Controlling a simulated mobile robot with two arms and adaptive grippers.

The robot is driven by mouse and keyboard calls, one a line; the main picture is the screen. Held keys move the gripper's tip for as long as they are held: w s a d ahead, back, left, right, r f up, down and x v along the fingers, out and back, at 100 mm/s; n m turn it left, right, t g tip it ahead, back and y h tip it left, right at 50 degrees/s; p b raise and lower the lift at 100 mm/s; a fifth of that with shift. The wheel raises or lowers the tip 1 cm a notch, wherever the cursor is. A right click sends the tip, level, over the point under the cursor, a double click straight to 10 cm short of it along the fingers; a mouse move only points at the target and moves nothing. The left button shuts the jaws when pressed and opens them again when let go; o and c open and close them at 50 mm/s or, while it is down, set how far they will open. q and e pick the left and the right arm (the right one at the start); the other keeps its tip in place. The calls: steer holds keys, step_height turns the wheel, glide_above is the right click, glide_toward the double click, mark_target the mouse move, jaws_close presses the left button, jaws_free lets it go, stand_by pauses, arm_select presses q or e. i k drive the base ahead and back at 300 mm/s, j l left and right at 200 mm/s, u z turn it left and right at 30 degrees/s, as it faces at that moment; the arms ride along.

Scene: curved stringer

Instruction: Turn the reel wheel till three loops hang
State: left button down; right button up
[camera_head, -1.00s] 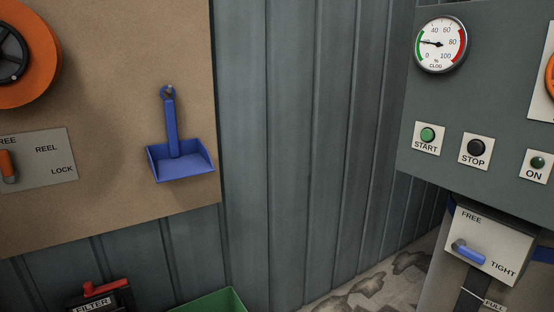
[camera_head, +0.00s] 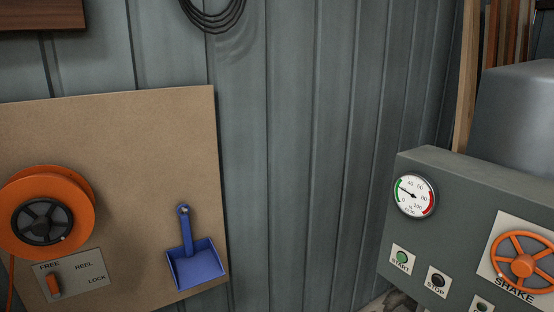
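The orange reel (camera_head: 80,192) with its dark spoked hub wheel (camera_head: 43,222) is mounted on the brown board at the left of the head view. An orange cord (camera_head: 10,285) hangs down from its left side at the picture's edge; I cannot make out loops in it. Below the reel is the REEL plate (camera_head: 88,270) marked FREE and LOCK. Its orange lever (camera_head: 54,284) points down, under the FREE end. Neither of my grippers is in view.
A blue dustpan (camera_head: 196,264) hangs on the board (camera_head: 130,130). A dark coil (camera_head: 215,15) hangs on the ribbed wall above. At right, a grey cabinet (camera_head: 450,180) carries a gauge (camera_head: 414,195), START and STOP buttons and an orange SHAKE handwheel (camera_head: 523,266).

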mark_target(43, 220)
steer(key=u, duration=1.35)
